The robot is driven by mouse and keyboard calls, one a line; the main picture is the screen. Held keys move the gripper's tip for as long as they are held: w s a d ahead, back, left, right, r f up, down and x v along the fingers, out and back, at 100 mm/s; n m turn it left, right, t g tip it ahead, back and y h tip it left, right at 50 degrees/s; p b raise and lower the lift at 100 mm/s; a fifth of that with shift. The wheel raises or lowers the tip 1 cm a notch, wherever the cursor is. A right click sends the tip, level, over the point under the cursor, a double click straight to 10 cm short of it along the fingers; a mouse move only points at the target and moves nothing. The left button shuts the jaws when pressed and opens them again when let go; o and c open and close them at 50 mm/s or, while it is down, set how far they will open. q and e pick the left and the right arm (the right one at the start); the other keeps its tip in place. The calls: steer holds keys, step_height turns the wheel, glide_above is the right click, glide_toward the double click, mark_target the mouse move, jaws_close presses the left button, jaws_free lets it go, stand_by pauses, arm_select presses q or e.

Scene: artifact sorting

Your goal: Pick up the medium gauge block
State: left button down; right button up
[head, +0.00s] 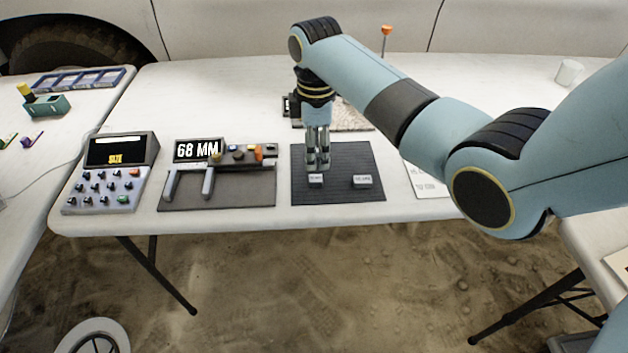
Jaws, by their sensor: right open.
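Two small light gauge blocks rest on a dark ribbed mat (339,192) near the table's front edge. The left block (316,181) sits right under my right gripper (317,168), and the right block (362,182) lies a little apart and looks slightly longer. Their labels are too small to read, so I cannot tell which is the medium one. My right gripper points down over the left block with its fingers apart. The fingers hide part of the mat and the block's far side. My left gripper is out of view.
Left of the mat stands a measuring device (218,172) with a "68 MM" display. A keypad console (107,175) is at the table's left. A paper sheet (430,183) lies right of the mat, partly behind my arm. A white cup (569,72) stands at the far right.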

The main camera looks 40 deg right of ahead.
mark_target(320, 178)
step_height(320, 178, down, 4)
steer(key=shift+d+r, duration=0.1)
steer(key=shift+r, duration=0.05)
steer(key=f, duration=0.2)
steer(key=d+f+b, duration=0.1)
steer(key=f, duration=0.1)
steer(key=shift+w+f, duration=0.1)
steer(key=shift+f, duration=0.55)
jaws_close()
